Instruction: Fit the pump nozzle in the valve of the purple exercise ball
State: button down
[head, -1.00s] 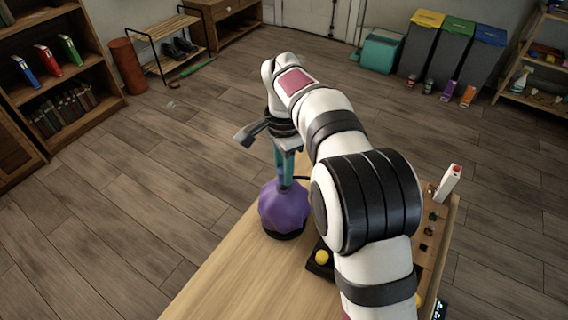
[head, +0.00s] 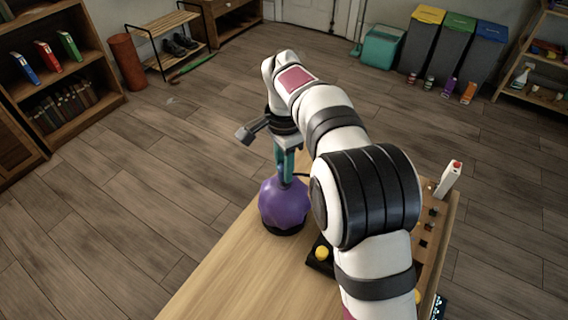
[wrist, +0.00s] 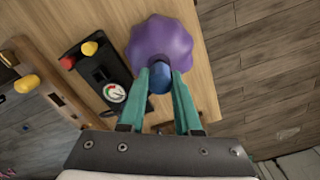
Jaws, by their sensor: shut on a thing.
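The purple exercise ball (head: 283,208) sits low and lumpy on a dark ring near the table's far left edge. It also shows in the wrist view (wrist: 158,38), with creased, lobed sides. My gripper (wrist: 160,78) has teal fingers and is shut on a blue rounded piece, the pump nozzle (wrist: 160,80). In the head view, my gripper (head: 287,170) points down right above the ball's top. The nozzle's tip and the valve are hidden behind the blue piece and my fingers, so I cannot tell whether the tip is in the valve.
A black pump unit (wrist: 103,80) with a round gauge and a yellow knob stands close beside the ball. A wooden holder (head: 428,235) with dark slots and a white upright item (head: 448,181) are at the table's right. The table's left front (head: 235,285) is clear.

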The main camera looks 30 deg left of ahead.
jog(key=shift+f, duration=1.15)
dwell(0.4)
jog(key=c, duration=0.5)
grip_release()
notch_tip(320, 180, up, 15)
jog(key=d+r, duration=0.3)
jog(key=d, duration=0.6)
jog(key=s+d+f, duration=0.1)
jog(key=s+d, duration=0.2)
jog(key=d, duration=0.4)
jog(key=s+d, duration=0.4)
jog(key=d, duration=0.3)
jog(key=shift+y, duration=0.9)
jog(key=s+d+f, duration=0.2)
jog(key=s+f, duration=0.1)
jog(key=s, duration=0.2)
jog(key=s+d+f, duration=0.3)
jog(key=s+f, duration=0.1)
jog(key=s, duration=0.1)
jog(key=s+d+f, duration=0.3)
jog(key=s, duration=0.2)
jog(key=shift+s+d+f, duration=0.1)
jog(key=shift+s+f, duration=0.25)
jog(key=shift+s, duration=0.05)
